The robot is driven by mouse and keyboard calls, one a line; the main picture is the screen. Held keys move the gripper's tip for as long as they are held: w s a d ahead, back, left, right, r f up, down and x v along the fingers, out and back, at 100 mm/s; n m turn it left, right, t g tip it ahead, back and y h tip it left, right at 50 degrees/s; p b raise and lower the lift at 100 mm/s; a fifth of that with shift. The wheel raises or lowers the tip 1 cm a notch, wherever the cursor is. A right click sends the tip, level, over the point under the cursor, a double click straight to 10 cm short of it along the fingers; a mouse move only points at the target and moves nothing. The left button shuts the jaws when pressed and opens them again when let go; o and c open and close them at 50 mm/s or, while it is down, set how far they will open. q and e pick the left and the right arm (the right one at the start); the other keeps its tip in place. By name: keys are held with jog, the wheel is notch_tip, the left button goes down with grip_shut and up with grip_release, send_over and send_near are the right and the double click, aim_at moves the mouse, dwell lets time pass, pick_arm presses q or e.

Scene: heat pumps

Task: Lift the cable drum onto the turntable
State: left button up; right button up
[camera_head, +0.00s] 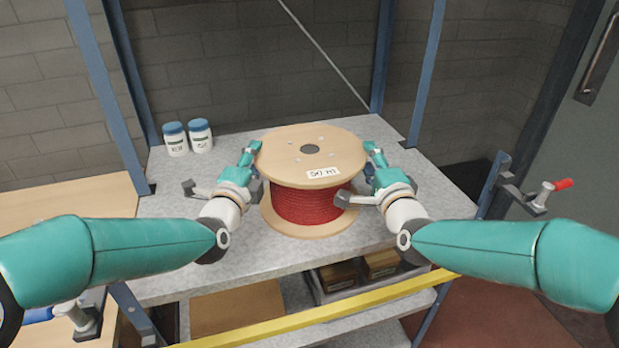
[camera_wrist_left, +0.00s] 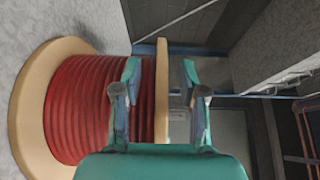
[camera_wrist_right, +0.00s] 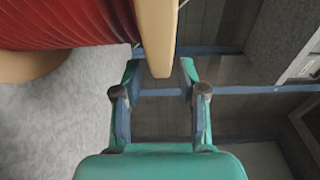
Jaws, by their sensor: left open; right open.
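The cable drum (camera_head: 310,190) stands upright on the grey shelf, with pale wooden flanges, red cable between them and a white label on top. My left gripper (camera_head: 251,155) is at the left side of its upper flange. In the left wrist view the flange edge (camera_wrist_left: 162,100) lies between the open fingers. My right gripper (camera_head: 372,153) is at the flange's right side. In the right wrist view the flange edge (camera_wrist_right: 158,40) reaches between the open fingertips. Neither gripper is closed on it. I cannot make out a turntable in these views.
The grey shelf (camera_head: 170,265) has blue uprights (camera_head: 110,95) and a yellow front bar (camera_head: 330,312). Two white jars with blue lids (camera_head: 188,138) stand at its back left. Boxes (camera_head: 360,270) sit below. A wooden surface (camera_head: 60,205) lies left; a red-handled clamp (camera_head: 545,195) is right.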

pick_arm(q)
jog(key=shift+w+d, duration=0.2)
jog(key=shift+w, duration=1)
pick_arm(e)
jog(key=shift+x, duration=1.3)
pick_arm(q)
grip_shut()
pick_arm(e)
grip_shut()
pick_arm(q)
jog(key=shift+f, duration=0.1)
pick_arm(e)
jog(key=shift+f, duration=0.1)
